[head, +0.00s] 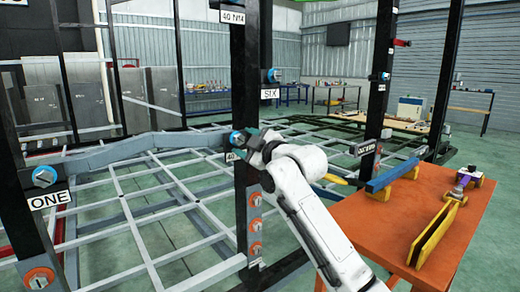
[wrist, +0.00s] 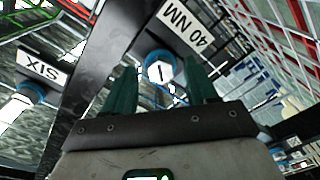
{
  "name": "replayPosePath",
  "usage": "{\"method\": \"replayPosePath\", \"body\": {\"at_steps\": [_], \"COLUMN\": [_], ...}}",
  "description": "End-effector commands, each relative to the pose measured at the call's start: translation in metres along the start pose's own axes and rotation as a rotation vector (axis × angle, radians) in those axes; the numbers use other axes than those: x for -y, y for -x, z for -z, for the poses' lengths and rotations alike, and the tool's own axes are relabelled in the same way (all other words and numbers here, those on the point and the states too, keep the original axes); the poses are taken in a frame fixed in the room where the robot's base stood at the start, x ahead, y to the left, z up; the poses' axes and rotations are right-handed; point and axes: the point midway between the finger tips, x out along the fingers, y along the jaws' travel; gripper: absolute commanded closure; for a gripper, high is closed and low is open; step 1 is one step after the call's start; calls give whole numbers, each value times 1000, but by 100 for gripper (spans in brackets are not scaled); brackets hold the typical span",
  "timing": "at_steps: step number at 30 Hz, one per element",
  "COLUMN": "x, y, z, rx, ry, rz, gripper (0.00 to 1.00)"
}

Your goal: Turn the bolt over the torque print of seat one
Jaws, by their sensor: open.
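The bolt (head: 236,138) with a blue collar sits on the middle black post, just above a partly hidden white label (head: 231,156). In the wrist view the bolt (wrist: 160,70) shows a pale hex head with a dark line, and the label reads 40 NM (wrist: 186,29). My gripper (head: 257,143) is at this bolt. In the wrist view its two green fingers (wrist: 163,85) are apart, one on each side of the bolt head; whether they touch it cannot be told. A label ONE (head: 48,199) sits below another blue-collared bolt (head: 44,176) on the left post.
A label SIX (head: 269,93) with its own bolt (head: 273,75) is close by on the right. Orange-ringed bolts (head: 255,224) line the lower post. An orange table (head: 390,225) with a yellow part (head: 437,235) stands at right. Frame bars fill the left.

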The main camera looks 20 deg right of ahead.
Motion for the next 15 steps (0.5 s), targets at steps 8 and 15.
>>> {"method": "replayPosePath", "body": {"at_steps": [8,15], "x": [0,0], "y": [48,81], "z": [-1,0], "rx": [1,1], "ry": [-1,-1], "rz": [-1,0], "gripper": [43,43]}}
